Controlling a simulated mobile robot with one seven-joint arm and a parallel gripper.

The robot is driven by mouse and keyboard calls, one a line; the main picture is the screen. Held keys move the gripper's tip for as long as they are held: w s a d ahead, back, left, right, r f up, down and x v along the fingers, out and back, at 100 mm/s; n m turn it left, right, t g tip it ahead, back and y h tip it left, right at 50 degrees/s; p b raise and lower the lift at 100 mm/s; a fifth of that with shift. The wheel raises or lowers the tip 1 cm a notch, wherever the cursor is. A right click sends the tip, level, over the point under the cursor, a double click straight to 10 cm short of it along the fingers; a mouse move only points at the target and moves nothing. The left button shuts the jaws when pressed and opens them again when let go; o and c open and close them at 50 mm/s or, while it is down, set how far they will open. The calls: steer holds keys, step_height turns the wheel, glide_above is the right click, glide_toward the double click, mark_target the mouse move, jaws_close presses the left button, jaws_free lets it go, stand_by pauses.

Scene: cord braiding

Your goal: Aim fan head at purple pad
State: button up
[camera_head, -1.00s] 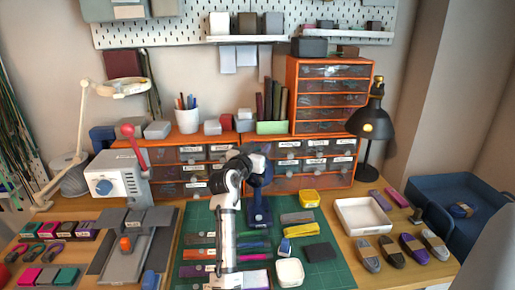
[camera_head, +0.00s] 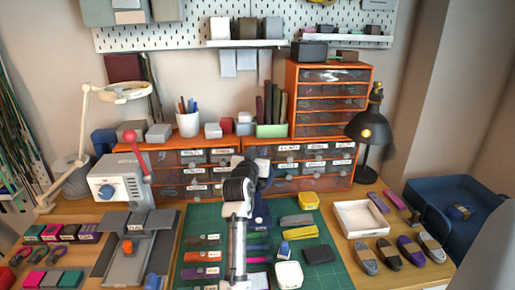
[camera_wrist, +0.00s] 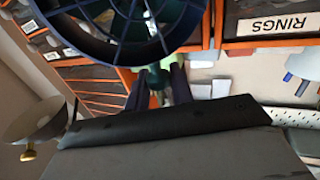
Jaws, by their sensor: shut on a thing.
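A dark blue desk fan stands at the back of the green mat. Its base (camera_head: 261,216) shows beside my arm, and its head (camera_head: 264,178) is partly hidden behind my arm. In the wrist view the ribbed fan head (camera_wrist: 120,28) fills the top. My gripper (camera_wrist: 158,88) has two dark fingers below the fan head, closed around a small green-teal part at its middle. In the head view my arm hides the gripper. A purple strip (camera_head: 200,272) lies at the mat's left front. Which way the fan head points is hard to tell.
Several other coloured strips lie on the mat (camera_head: 330,268) around my arm. A yellow box (camera_head: 308,201), a white tray (camera_head: 362,217) and a black lamp (camera_head: 371,130) stand to the right. Orange drawers (camera_head: 310,168) close off the back. A grey machine (camera_head: 120,180) stands at left.

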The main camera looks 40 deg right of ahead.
steer(key=n+t+y, duration=0.1)
steer(key=n+t+y+p, duration=0.1)
steer(key=shift+s+d+r+t+p, duration=0.1)
steer(key=shift+s+t+p, duration=0.05)
steer(key=shift+t+p, duration=0.15)
steer(key=shift+n+t+y+b, duration=0.35)
steer(key=shift+n+t+y, duration=0.3)
steer(key=shift+y, duration=0.25)
steer(key=n+y+b, duration=0.1)
steer(key=n+t+y+b, duration=0.1)
steer(key=y+b, duration=0.1)
steer(key=shift+f+t, duration=0.25)
steer(key=shift+f, duration=0.05)
steer(key=shift+n+y+b, duration=0.45)
steer(key=shift+y+b, duration=0.05)
steer(key=shift+b, duration=0.25)
steer(key=shift+r+n+t+y+b, duration=0.2)
steer(key=shift+n+t+y+b, duration=0.1)
steer(key=shift+t+y+b, duration=0.1)
steer(key=o, duration=0.9)
